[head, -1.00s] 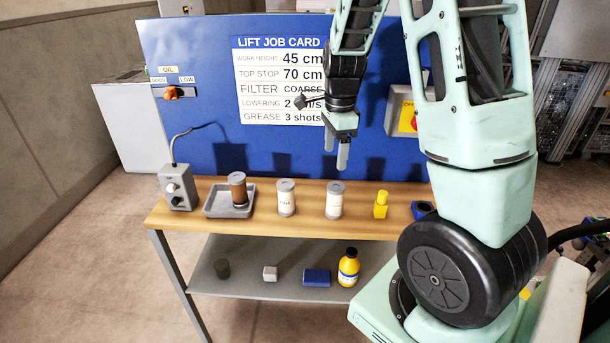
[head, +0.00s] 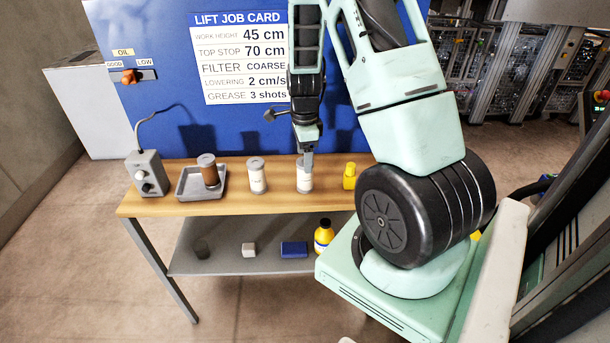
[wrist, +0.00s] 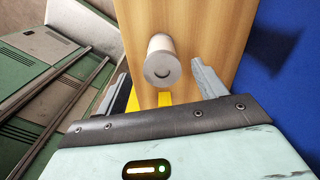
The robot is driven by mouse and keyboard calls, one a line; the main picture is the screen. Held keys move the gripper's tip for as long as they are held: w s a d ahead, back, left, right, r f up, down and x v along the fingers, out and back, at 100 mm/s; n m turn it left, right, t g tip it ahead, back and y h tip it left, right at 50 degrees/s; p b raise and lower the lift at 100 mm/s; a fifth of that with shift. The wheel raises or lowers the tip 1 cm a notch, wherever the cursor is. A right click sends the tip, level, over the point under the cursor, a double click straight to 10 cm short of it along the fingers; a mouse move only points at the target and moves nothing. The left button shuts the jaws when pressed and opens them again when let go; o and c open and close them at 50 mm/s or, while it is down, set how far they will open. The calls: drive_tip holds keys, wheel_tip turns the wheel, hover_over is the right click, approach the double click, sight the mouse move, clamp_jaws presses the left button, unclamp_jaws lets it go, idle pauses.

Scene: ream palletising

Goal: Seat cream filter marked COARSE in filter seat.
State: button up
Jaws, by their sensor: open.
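Two cream filters with grey caps stand upright on the bench, a left one (head: 257,177) and a right one (head: 304,181). Their labels are too small to read, so I cannot tell which is marked COARSE. My gripper (head: 307,157) is open, pointing down at the right filter's top. In the wrist view the filter (wrist: 160,62) shows between and beyond the open fingers of my gripper (wrist: 161,70), with no clear contact. I cannot make out a filter seat for certain.
The wooden bench (head: 150,203) also holds a grey control box (head: 148,175) at left and a yellow item (head: 349,177) right of the filters. A blue panel behind carries a job card (head: 240,60) reading FILTER COARSE. A lower shelf (head: 215,262) holds small items.

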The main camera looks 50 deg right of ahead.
sight(305, 182)
drive_tip(key=shift+d+f+p, duration=0.15)
drive_tip(key=shift+f+p, duration=0.15)
drive_tip(key=shift+f, duration=1.05)
drive_tip(key=shift+d+f+p, duration=0.1)
drive_tip(key=shift+f+p, duration=0.15)
drive_tip(key=shift+f, duration=1.05)
drive_tip(key=shift+c, duration=0.2)
drive_tip(key=c, duration=1.1)
